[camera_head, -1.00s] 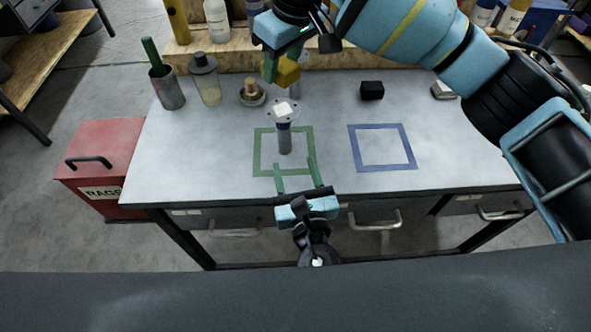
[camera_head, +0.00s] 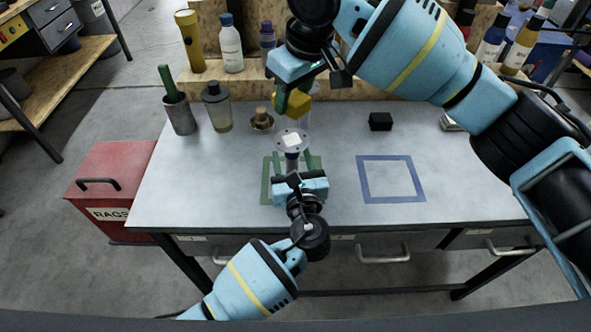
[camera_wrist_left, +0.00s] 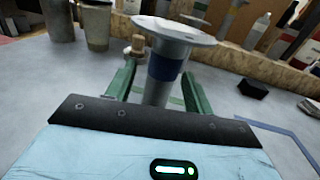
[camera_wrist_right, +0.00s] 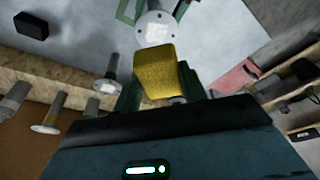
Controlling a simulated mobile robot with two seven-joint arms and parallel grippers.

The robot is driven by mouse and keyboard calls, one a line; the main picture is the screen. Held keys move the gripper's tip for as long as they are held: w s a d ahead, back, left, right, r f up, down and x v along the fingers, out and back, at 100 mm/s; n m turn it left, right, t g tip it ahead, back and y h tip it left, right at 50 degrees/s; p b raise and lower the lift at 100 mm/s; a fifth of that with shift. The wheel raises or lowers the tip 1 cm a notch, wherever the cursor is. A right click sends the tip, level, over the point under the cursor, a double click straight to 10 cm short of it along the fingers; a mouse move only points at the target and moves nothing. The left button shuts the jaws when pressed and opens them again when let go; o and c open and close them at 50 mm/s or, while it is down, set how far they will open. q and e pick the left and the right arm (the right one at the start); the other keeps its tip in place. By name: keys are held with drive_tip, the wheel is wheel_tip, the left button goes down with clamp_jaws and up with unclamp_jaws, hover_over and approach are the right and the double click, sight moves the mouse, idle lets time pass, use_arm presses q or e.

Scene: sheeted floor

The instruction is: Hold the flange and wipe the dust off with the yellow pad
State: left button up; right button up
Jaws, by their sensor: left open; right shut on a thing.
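The flange (camera_head: 292,141) stands upright in the green taped square (camera_head: 266,184), its round plate on top of a grey stem. A pale square patch (camera_wrist_right: 154,32) shows on the plate. My left gripper (camera_head: 297,166) is open, with its green fingers on either side of the stem; in the left wrist view the dark-banded stem (camera_wrist_left: 164,75) stands between them, with a gap on both sides. My right gripper (camera_wrist_right: 156,85) is shut on the yellow pad (camera_wrist_right: 156,68), which also shows in the head view (camera_head: 293,103). The pad is held above and behind the flange plate.
A blue taped square (camera_head: 391,200) lies empty at the right. A black block (camera_head: 380,121), a cup with a green handle (camera_head: 180,114), a jar (camera_head: 216,108) and a small brass-coloured piece (camera_head: 262,119) stand along the back. A red rags bin (camera_head: 112,180) is left of the table.

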use_arm(q)
drive_tip(key=shift+w, duration=0.3)
drive_tip(key=shift+c, duration=0.4)
clamp_jaws()
